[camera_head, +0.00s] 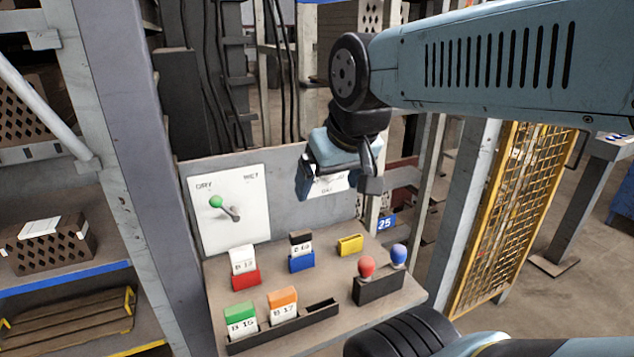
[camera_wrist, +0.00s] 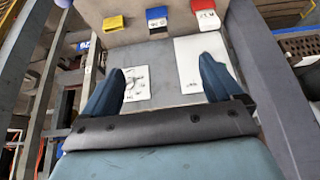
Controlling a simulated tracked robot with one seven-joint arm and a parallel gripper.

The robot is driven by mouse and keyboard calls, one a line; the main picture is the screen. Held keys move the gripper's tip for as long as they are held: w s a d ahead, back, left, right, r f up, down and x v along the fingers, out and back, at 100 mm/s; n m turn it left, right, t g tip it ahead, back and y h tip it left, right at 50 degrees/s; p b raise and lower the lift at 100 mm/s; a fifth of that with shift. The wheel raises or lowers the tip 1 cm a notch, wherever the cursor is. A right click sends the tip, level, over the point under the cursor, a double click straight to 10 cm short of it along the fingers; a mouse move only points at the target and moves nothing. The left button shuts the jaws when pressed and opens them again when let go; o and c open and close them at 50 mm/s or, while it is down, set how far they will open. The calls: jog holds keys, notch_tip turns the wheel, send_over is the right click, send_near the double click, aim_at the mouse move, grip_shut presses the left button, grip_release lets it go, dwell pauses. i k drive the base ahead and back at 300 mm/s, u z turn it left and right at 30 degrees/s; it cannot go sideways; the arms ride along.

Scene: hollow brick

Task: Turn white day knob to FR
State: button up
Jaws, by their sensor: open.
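The white day plate (camera_head: 325,187) is on the upright grey panel, mostly hidden behind my gripper (camera_head: 337,184) in the head view; part of the lettering "DAY" shows. In the wrist view the plate (camera_wrist: 137,90) appears between the two blue fingers, close to the left finger, with a small knob on it. The knob's pointer and the letters around it are too small to read. My gripper (camera_wrist: 161,70) is open, with its fingers wide apart and nothing held between them. I cannot tell whether a finger touches the panel.
A white DRY/WET plate (camera_head: 230,213) with a green-tipped lever (camera_head: 216,202) is left of my gripper. The desk below holds a red card holder (camera_head: 245,279), blue holder (camera_head: 301,264), yellow block (camera_head: 350,244), slotted rack (camera_head: 285,328) and two-knob box (camera_head: 378,289).

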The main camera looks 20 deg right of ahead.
aim_at(329, 178)
jog(key=z, duration=0.05)
jog(key=k, duration=0.5)
jog(key=z, duration=1.05)
jog(key=k, duration=1.3)
jog(key=u, duration=0.55)
jog(key=i, duration=1)
jog(key=z, duration=0.05)
